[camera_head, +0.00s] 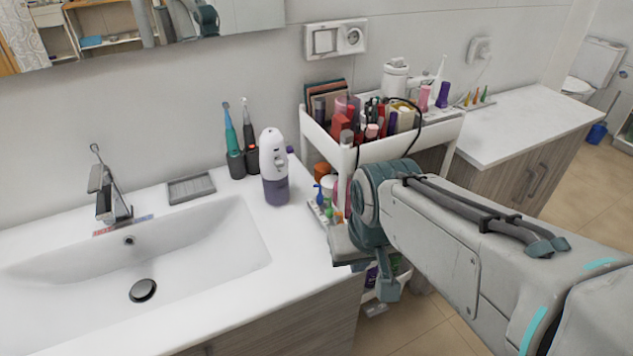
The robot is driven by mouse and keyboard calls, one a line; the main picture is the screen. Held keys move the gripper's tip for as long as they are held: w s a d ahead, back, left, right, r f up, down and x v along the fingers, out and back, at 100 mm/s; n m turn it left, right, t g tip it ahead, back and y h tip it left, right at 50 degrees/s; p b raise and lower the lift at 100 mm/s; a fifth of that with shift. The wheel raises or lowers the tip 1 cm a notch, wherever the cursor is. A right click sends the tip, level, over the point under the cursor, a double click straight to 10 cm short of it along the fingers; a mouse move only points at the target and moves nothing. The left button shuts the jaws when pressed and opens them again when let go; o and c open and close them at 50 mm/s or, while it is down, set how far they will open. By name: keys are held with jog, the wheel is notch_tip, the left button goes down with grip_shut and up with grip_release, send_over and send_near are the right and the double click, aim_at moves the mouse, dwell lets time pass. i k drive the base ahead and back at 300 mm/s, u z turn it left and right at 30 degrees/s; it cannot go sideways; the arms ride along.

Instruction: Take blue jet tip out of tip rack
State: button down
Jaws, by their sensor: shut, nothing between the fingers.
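A small light tip rack (317,212) lies by the right edge of the sink counter, beside the white and purple flosser. Small coloured tips stand in it, with a blue tip (319,192) at the left and green and orange ones near it. My gripper (388,291) is just right of and in front of the rack, past the counter edge. It is shut and holds nothing. My wrist is close to the rack's right end and may hide part of it. I see no contact with the blue tip.
The white and purple flosser (273,168) and electric toothbrushes (249,135) stand left of the rack. A white cart (437,134) full of cosmetics is behind my arm. A second set of coloured tips (478,98) is at the back right. The sink (130,250) is empty.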

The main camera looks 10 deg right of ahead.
aim_at(319, 196)
jog(key=u, duration=2.2)
jog(key=k, duration=1.3)
jog(key=z, duration=1.55)
jog(key=i, duration=1)
jog(key=z, duration=0.1)
